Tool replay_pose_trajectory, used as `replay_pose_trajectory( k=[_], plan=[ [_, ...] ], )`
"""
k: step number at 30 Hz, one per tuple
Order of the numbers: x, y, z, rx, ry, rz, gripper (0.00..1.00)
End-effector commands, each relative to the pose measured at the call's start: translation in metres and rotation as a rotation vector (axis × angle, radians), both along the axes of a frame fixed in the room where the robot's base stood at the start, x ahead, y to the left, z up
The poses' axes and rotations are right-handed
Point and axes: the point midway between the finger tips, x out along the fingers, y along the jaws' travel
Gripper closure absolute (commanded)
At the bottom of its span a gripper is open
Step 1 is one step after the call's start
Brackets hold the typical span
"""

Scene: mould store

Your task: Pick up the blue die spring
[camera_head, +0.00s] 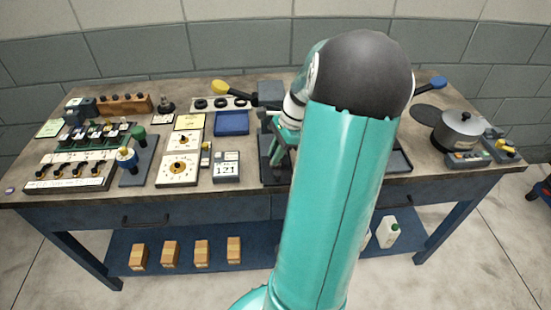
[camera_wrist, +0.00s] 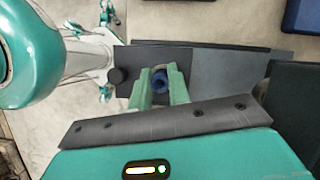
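The blue die spring (camera_wrist: 160,78) shows in the wrist view as a small dark-blue ring between my green fingertips. My gripper (camera_wrist: 160,86) points down at it over a dark grey plate (camera_wrist: 206,75). The fingers stand close on both sides of the spring and appear shut on it. I cannot tell whether the spring rests on the plate or hangs just above it. In the head view my gripper (camera_head: 282,142) is over the middle of the bench, partly behind my arm, and the spring cannot be made out there.
A blue tray (camera_head: 232,123) lies left of my gripper on the workbench (camera_head: 215,187). Square dial boards (camera_head: 179,169), a counter box (camera_head: 226,166) and a peg rack crowd the left. A lidded pot (camera_head: 459,131) stands at the right. My arm hides the bench's middle right.

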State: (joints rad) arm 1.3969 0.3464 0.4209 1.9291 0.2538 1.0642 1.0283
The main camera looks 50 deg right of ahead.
Motion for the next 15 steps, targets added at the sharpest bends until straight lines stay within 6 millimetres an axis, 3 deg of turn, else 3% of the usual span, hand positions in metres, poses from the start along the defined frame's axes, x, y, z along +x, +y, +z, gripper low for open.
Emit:
replay_pose_trajectory(
  k=[10, 15],
  plan=[
    [0.0, 0.0, 0.003, -0.001, 0.0, 0.0, 1.0],
    [0.001, -0.001, 0.016, -0.003, -0.001, 0.0, 1.0]
  ],
)
